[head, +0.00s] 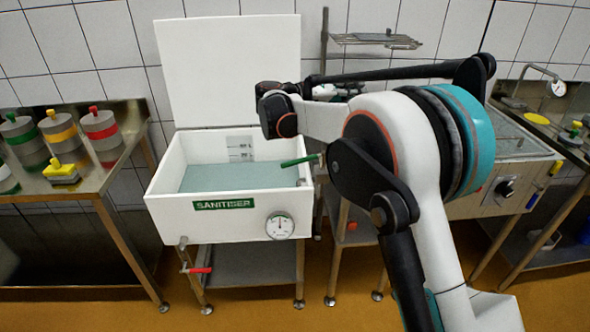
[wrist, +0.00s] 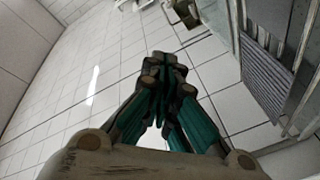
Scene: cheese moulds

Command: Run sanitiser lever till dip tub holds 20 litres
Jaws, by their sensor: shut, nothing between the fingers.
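The white dip tub (head: 168,223) stands on a steel frame with its lid (head: 229,70) raised behind it and a green SANITISER label on the front. Grey-blue liquid (head: 235,177) covers its floor. A marked plate (head: 240,149), too small to read, is on the inner back wall. A green-handled lever (head: 300,161) reaches over the tub's right rim. A round dial (head: 279,225) is on the front right, its reading unclear. A red-handled valve (head: 197,270) is below at the left. My gripper (wrist: 165,62) is shut and empty in the wrist view; its fingers are not clear in the head view.
A steel table (head: 122,147) at the left holds several coloured-topped moulds. A steel basin unit (head: 520,150) with a dial and knob stands at the right. A wire shelf (head: 375,41) hangs on the tiled wall. My arm hides part of the space right of the tub.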

